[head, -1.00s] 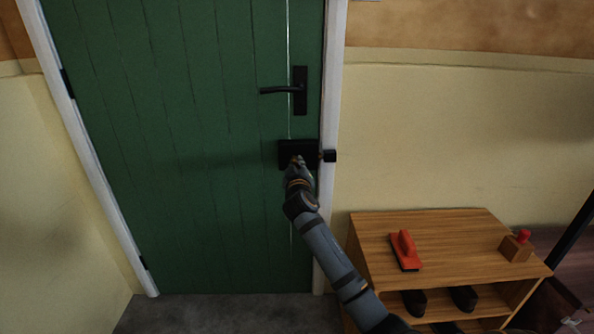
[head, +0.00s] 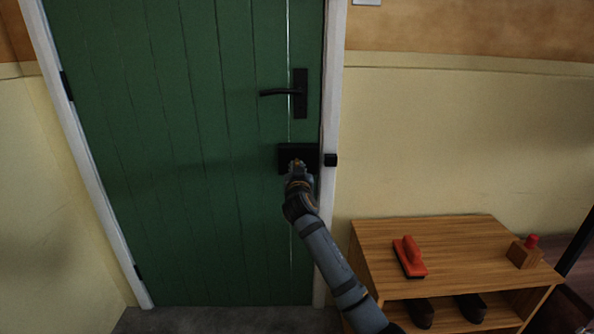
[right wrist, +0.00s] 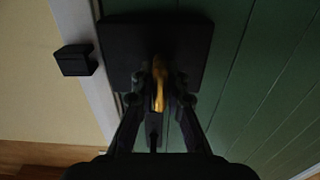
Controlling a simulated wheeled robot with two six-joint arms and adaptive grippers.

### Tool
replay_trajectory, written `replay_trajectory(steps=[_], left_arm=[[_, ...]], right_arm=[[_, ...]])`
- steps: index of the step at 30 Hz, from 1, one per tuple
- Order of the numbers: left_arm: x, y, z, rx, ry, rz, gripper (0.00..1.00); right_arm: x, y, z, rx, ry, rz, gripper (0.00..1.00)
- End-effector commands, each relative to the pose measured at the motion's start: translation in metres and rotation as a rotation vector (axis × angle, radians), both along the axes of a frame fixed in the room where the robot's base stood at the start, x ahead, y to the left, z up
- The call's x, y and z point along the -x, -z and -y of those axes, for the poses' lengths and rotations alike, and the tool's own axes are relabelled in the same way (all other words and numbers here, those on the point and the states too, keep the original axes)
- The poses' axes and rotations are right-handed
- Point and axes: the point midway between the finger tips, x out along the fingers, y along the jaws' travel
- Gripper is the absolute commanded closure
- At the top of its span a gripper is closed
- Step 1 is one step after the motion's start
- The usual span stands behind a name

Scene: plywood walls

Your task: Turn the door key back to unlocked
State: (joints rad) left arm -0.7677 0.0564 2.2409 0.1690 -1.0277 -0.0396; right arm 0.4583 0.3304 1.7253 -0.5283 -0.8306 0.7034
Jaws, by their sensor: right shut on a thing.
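The green door (head: 170,150) is closed in its white frame. A black lock box (head: 311,151) sits below the door handle (head: 300,92); it also shows in the right wrist view (right wrist: 130,40). A black keeper block (head: 330,160) is on the frame to its right. No bolt shows clearly across the gap between box and keeper. My right gripper (head: 297,166) is at the lock box. In the right wrist view its fingers (right wrist: 160,88) are shut on the brass-yellow key (right wrist: 161,97), which is partly hidden between them. My left gripper is not in view.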

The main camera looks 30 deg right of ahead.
Motion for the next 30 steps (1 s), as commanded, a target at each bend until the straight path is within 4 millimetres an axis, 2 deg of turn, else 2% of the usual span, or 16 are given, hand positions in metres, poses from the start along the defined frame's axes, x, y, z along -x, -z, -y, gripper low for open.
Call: replay_trajectory(steps=[12,13,17,26,30], left_arm=[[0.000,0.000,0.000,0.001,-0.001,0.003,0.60],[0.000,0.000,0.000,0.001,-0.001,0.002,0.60],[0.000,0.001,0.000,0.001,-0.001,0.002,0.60],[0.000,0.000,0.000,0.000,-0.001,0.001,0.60],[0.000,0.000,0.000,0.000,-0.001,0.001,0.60]], right_arm=[[0.000,0.000,0.000,-0.007,-0.001,0.003,1.00],[0.000,0.000,0.000,-0.007,-0.001,0.003,0.84],[0.000,0.000,0.000,-0.006,0.000,0.003,0.66],[0.001,0.000,-0.001,-0.005,0.000,0.003,0.64],[0.013,0.001,-0.009,-0.005,-0.001,0.003,0.64]])
